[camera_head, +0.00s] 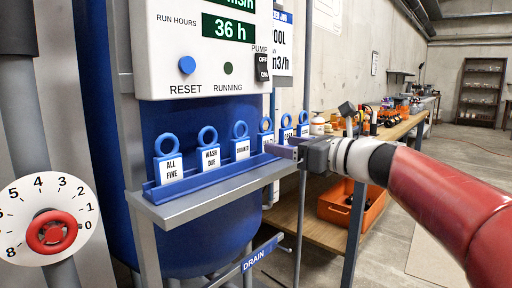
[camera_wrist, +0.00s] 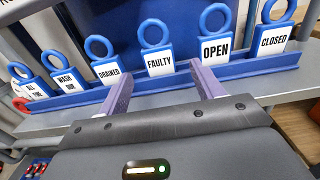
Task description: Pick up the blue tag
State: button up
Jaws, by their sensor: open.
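Several blue tags with ring tops and white labels stand upright in a row in a blue rack (camera_head: 215,174). They read ALL FINE (camera_head: 169,168), WASH DUE (camera_head: 208,157), DRAINED (camera_head: 241,149), FAULTY (camera_wrist: 159,62), OPEN (camera_wrist: 214,50) and CLOSED (camera_wrist: 273,41). All of them are blue. My gripper (camera_wrist: 160,75) is open and empty, its purple fingers pointing at the rack. In the wrist view the FAULTY tag shows between and beyond the fingertips. In the head view my gripper (camera_head: 281,151) is at the rack's right part and hides the lower part of some tags.
The rack sits on a grey shelf (camera_head: 222,196) before a blue tank (camera_head: 190,120). A white panel (camera_head: 200,50) hangs above the tags. A red-knobbed dial (camera_head: 50,232) is at left, a DRAIN label (camera_head: 257,254) below. A wooden bench (camera_head: 400,128) stands behind my arm.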

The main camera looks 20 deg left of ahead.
aim_at(268, 137)
jog(key=x, duration=0.7)
jog(key=shift+a+r, duration=0.2)
jog(key=shift+r, duration=0.2)
jog(key=c, duration=1.1)
jog(key=shift+o, duration=0.2)
jog(key=shift+r, duration=0.15)
